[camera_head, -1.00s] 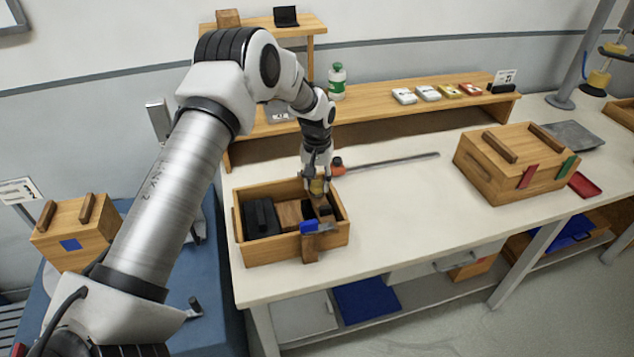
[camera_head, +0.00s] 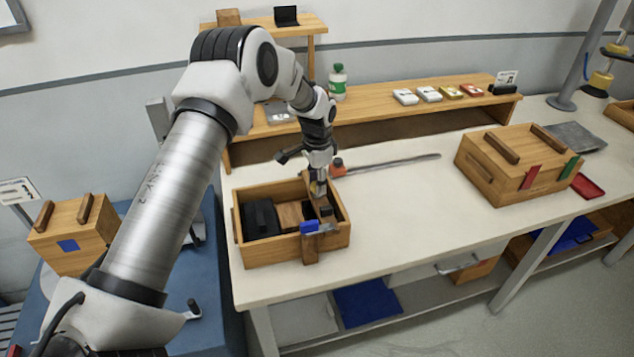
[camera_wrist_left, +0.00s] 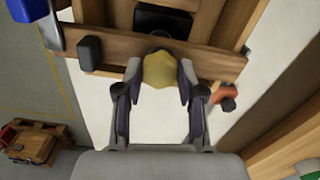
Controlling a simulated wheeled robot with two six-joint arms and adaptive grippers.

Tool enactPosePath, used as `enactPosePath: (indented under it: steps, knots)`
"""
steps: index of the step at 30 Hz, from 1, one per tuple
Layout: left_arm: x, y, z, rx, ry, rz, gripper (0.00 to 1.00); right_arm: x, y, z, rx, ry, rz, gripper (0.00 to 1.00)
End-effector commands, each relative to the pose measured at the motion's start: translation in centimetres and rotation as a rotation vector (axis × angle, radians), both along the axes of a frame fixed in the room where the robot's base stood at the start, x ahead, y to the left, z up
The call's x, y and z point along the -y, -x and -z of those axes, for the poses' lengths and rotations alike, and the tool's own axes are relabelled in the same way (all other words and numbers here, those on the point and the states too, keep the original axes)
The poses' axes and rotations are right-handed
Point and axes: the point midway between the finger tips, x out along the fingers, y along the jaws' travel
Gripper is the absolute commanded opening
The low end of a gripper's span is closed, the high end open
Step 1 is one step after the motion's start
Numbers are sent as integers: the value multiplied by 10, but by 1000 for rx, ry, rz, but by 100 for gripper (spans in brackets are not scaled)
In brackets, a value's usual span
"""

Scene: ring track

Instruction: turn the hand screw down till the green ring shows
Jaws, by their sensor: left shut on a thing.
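The hand screw's yellow knob (camera_wrist_left: 160,70) shows in the left wrist view, at the edge of a wooden bar (camera_wrist_left: 205,63). My left gripper (camera_wrist_left: 158,78) is shut on the knob, one finger on each side of it. In the head view my left gripper (camera_head: 319,184) points down over the right part of an open wooden box (camera_head: 279,251). There the gripper hides the knob. No green ring shows in either view. My right gripper is out of view.
The box holds a black block (camera_head: 262,217). A blue-handled piece (camera_head: 310,227) sits at its front. An orange-red piece (camera_head: 338,167) with a long grey rod lies behind it. A closed wooden box (camera_head: 480,180) stands at right; the table between is clear.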

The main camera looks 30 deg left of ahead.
Motion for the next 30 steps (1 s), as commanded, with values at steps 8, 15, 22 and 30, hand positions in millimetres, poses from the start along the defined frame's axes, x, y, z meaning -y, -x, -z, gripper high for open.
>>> enactPosePath:
  steps: [8, 15, 22, 30]
  knots:
    - [1, 3, 5, -10, 4, 260, 4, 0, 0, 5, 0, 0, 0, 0]
    - [1, 3, 5, -11, 4, 470, 4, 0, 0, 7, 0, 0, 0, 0]
    - [1, 4, 5, -10, 5, 617, 4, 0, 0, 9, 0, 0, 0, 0]
    - [2, 4, 5, -11, 6, 701, 4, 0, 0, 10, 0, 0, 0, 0]
